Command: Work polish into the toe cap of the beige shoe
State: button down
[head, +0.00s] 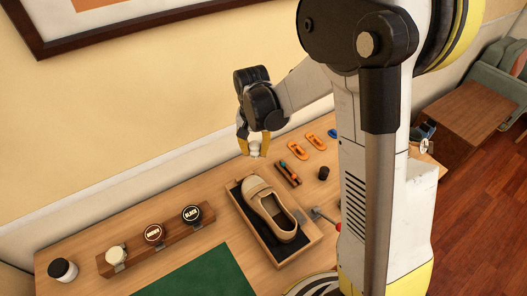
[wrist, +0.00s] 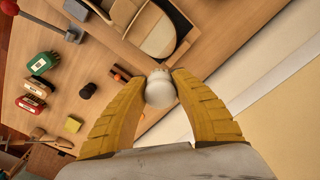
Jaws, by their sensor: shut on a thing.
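The beige shoe (head: 272,212) sits in a shallow wooden tray (head: 308,246) on the bench, its toe toward the wall and its opening toward the front. Part of it shows at the top of the wrist view (wrist: 158,38). My gripper (head: 254,146) has yellow fingers and is above the bench, over the far side of the shoe's toe. In the wrist view the fingers (wrist: 160,88) are shut on a white rounded applicator (wrist: 161,94). The applicator is apart from the shoe; its working end is hard to make out.
A wooden rack (head: 180,236) holds a cream tin, a brown tin (head: 153,233) and a black tin (head: 191,213), left of the shoe. A dark-bodied jar (head: 62,269) stands far left. A green mat (head: 205,275) lies in front.

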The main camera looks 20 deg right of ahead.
aim_at(252, 157)
jog(key=shift+a, duration=0.45)
jog(key=shift+w+a+f, duration=0.1)
jog(key=shift+f+b, duration=1.7)
jog(key=shift+f, duration=0.65)
